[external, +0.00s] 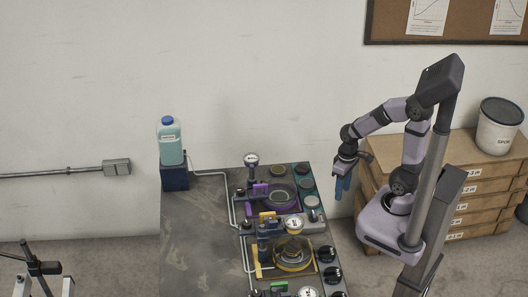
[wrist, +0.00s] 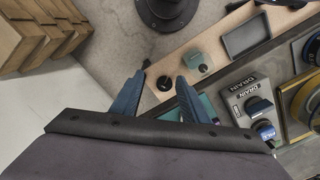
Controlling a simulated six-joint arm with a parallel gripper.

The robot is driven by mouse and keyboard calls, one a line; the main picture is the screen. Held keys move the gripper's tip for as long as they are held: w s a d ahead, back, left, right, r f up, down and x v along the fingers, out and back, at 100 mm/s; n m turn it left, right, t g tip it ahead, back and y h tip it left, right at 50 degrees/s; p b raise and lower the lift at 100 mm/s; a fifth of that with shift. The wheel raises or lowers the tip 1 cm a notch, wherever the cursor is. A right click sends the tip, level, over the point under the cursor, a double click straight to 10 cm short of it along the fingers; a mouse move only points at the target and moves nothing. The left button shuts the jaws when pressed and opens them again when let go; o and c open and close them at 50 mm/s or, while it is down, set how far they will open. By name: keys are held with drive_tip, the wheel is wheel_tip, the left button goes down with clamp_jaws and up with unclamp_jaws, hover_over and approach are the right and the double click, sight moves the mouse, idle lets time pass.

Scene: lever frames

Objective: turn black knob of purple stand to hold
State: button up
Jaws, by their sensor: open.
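The purple stand (external: 284,211) is on the dark bench in the external view, around a dark round dish. Several round knobs (external: 307,184) line its right side; they are small, and I cannot read any labels or tell which is its black one. My gripper (external: 342,190) hangs with its blue fingers pointing down, to the right of the stand and apart from it. In the wrist view my gripper (wrist: 161,76) is open.
A yellow stand (external: 257,262) with black knobs (external: 327,254) is nearer on the bench. In the wrist view, a grey panel (wrist: 238,92) marked DRAIN has blue knobs (wrist: 265,130). A bottle (external: 170,143) stands at the far left. Wooden crates (external: 440,172) are behind my arm.

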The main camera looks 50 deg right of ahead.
drive_tip(key=w+a+r+n+p, duration=0.3)
drive_tip(key=w+a+r+n, duration=0.3)
drive_tip(key=w, duration=0.4)
wheel_tip(320, 180, up, 9)
drive_tip(key=n+p, duration=0.8)
drive_tip(key=n, duration=1.1)
hover_over(241, 191)
drive_tip(key=shift+d, duration=0.45)
drive_tip(key=shift+a+f+n, duration=0.25)
drive_tip(key=shift+a+n, duration=0.1)
drive_tip(key=shift+n, duration=0.35)
drive_tip(key=shift+f+p, duration=1.45)
drive_tip(key=shift+f, duration=2.2)
drive_tip(key=shift+c, duration=0.2)
clamp_jaws()
